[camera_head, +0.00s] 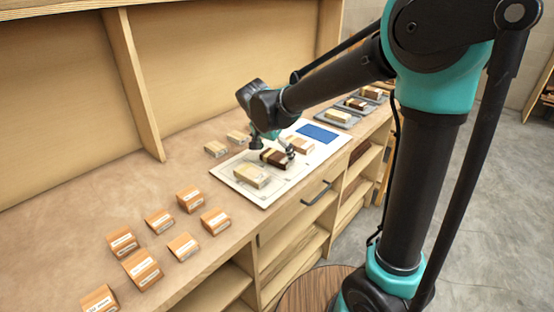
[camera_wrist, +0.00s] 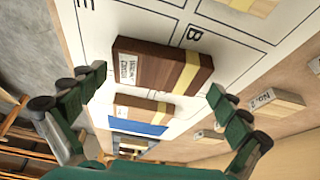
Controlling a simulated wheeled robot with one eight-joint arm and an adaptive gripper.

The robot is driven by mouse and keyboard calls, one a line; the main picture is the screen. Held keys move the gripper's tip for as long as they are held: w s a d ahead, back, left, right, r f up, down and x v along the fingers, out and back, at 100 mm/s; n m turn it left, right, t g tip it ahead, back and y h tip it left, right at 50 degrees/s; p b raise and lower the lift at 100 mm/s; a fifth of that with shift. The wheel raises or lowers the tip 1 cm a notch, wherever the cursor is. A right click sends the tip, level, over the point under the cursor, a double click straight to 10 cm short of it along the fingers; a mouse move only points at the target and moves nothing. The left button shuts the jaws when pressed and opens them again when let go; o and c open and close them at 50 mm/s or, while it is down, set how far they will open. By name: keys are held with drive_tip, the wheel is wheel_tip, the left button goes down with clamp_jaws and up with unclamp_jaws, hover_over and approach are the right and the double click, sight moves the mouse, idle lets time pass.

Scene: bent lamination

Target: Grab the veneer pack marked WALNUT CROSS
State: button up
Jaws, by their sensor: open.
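A dark brown veneer pack with a pale yellow band (camera_wrist: 155,68) lies in a marked cell of the white board. Its white end label is small and tilted; it seems to read WALNUT CROSS, but I cannot read it surely. The same pack shows in the head view (camera_head: 275,159). In the head view my gripper (camera_head: 273,147) is over the pack. I cannot tell whether the fingertips touch it.
A pale pack (camera_head: 250,176) and a lighter brown pack (camera_head: 300,145) lie on the white board (camera_head: 232,187) either side. A blue patch (camera_head: 318,132) lies beyond. Several orange-brown blocks (camera_head: 185,246) stand on the bench. Grey trays (camera_head: 338,118) with packs are farther back.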

drive_tip(key=shift+w+d+f, duration=0.1)
drive_tip(key=shift+f, duration=0.2)
drive_tip(key=shift+c, duration=0.2)
drive_tip(key=c, duration=0.8)
drive_tip(key=shift+r, duration=0.1)
